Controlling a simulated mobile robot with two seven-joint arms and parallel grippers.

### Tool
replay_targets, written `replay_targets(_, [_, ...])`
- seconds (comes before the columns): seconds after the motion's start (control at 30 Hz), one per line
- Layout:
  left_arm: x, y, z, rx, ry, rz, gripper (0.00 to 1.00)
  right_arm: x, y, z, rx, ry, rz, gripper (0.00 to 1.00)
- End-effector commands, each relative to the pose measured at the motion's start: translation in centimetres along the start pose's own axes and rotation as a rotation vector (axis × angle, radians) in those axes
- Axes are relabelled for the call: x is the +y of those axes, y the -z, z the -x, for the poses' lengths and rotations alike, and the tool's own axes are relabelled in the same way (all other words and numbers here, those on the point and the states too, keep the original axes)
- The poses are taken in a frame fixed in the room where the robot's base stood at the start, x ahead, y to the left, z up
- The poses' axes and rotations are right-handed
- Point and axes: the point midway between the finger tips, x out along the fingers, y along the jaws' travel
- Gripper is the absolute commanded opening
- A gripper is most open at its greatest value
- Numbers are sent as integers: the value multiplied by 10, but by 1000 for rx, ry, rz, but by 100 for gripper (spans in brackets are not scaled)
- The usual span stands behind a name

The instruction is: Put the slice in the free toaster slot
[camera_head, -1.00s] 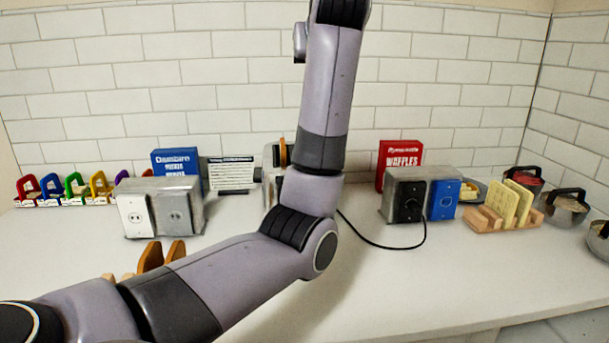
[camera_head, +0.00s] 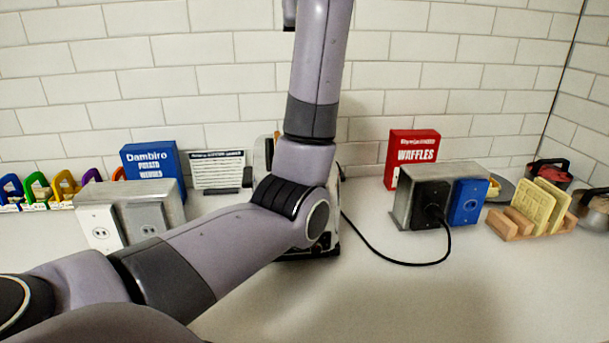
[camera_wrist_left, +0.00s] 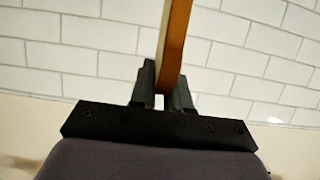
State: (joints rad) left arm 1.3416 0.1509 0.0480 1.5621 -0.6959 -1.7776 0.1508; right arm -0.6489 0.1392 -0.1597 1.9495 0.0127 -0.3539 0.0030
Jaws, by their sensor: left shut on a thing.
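In the left wrist view my left gripper (camera_wrist_left: 161,100) is shut on a slice (camera_wrist_left: 172,45) with a brown crust, seen edge-on between the two black fingers. In the head view my left arm rises across the middle and leaves at the top, and the gripper cannot be made out. The metallic toaster (camera_head: 333,228) stands behind my forearm, mostly hidden, so its slots cannot be seen. A thin brown edge (camera_head: 276,136) shows above its left side; I cannot tell whether it belongs to another slice. My right gripper is not in view.
A blue box (camera_head: 152,163), a text card (camera_head: 217,170) and a metal outlet box (camera_head: 165,199) stand left. A red waffles box (camera_head: 412,152), another outlet box (camera_head: 411,195) with a black cable (camera_head: 400,262), and a rack (camera_head: 505,228) with pale slices stand right. The front counter is clear.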

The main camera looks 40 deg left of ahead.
Motion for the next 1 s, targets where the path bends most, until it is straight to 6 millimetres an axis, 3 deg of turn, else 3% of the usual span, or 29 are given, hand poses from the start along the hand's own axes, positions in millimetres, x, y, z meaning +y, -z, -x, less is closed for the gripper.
replay_targets(0.17, [0, -2, -1, 0, 0, 0, 0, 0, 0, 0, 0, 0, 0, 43])
replay_targets(0.27, [0, -14, -6, -1, 1, -2, 0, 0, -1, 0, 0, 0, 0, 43])
replay_targets(0.8, [0, -119, -49, -3, 2, -5, 0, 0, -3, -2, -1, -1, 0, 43])
replay_targets(1.0, [0, -145, -60, -1, 1, -2, 0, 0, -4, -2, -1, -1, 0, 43])
